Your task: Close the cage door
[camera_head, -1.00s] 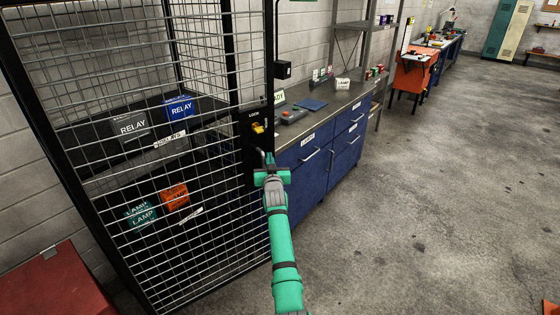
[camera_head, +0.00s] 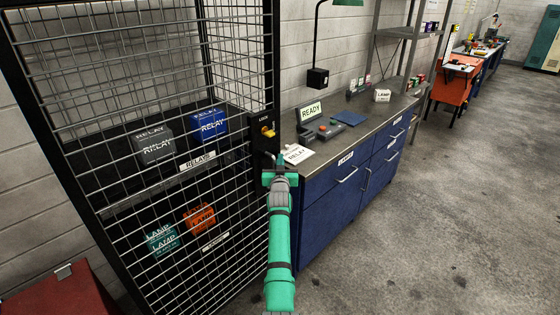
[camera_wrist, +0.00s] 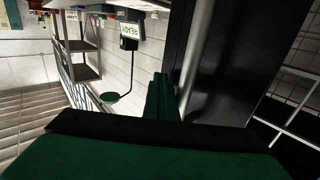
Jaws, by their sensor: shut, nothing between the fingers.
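The cage door (camera_head: 180,215) is a black-framed wire mesh panel in the left half of the head view. Its black edge plate carries a yellow lock knob (camera_head: 267,132) marked LOCK. A bar handle shows just below the knob, partly hidden by my gripper. My green gripper (camera_head: 272,164) is shut and empty at the handle; I cannot tell whether it touches. In the wrist view the green fingers (camera_wrist: 161,98) are together beside a grey bar and the black door edge (camera_wrist: 232,60). I cannot tell whether the door is fully against its frame.
Inside the cage are relay boxes (camera_head: 210,123) and lamp boxes (camera_head: 162,239) on shelves. A blue workbench (camera_head: 335,205) with a READY sign (camera_head: 312,112) stands right of the door. A red box (camera_head: 62,290) is at bottom left. The floor at right is clear.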

